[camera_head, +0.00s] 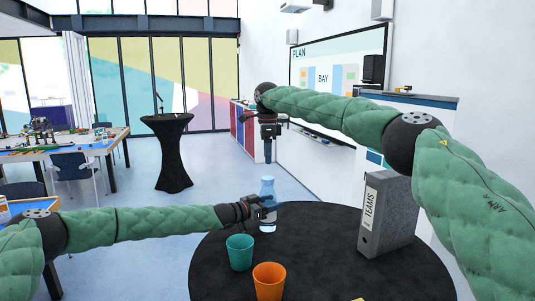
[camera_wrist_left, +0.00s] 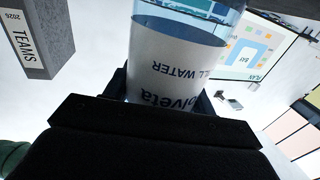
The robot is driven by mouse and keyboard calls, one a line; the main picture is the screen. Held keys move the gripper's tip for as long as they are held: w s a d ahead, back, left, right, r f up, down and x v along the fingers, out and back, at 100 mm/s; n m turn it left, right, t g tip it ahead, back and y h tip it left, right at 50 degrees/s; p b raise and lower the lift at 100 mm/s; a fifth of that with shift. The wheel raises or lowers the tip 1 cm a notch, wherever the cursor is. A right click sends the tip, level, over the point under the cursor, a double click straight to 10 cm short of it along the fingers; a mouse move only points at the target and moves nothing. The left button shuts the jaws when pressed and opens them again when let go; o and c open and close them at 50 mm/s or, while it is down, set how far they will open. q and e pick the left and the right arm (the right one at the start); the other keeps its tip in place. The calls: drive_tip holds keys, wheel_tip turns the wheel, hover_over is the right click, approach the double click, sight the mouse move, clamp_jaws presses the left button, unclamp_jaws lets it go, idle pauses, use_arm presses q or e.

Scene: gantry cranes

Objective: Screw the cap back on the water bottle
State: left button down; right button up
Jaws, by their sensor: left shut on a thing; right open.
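The clear blue water bottle (camera_head: 267,223) is upright at the far left part of the round black table (camera_head: 330,270). My left gripper (camera_head: 262,207) is shut on the bottle around its middle. The bottle's white label (camera_wrist_left: 176,65) fills the middle of the left wrist view, upside down, between the dark fingers (camera_wrist_left: 165,98). My right gripper (camera_head: 268,155) points down, open, a little above the bottle's top and apart from it. I cannot make out the cap in either view. I cannot tell whether the bottle's base touches the table.
A teal cup (camera_head: 240,253) and an orange cup (camera_head: 268,281) stand at the table's near left, in front of the bottle. A grey TEAMS binder (camera_head: 385,215) stands at the right. The middle of the table is clear. A small yellow thing (camera_head: 358,299) shows at the bottom edge.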

sight(268, 178)
drive_tip(key=n, duration=0.5)
drive_tip(key=shift+n, duration=0.3)
drive_tip(key=n, duration=0.6)
drive_tip(key=shift+f, duration=0.1)
drive_tip(key=shift+f, duration=3.95)
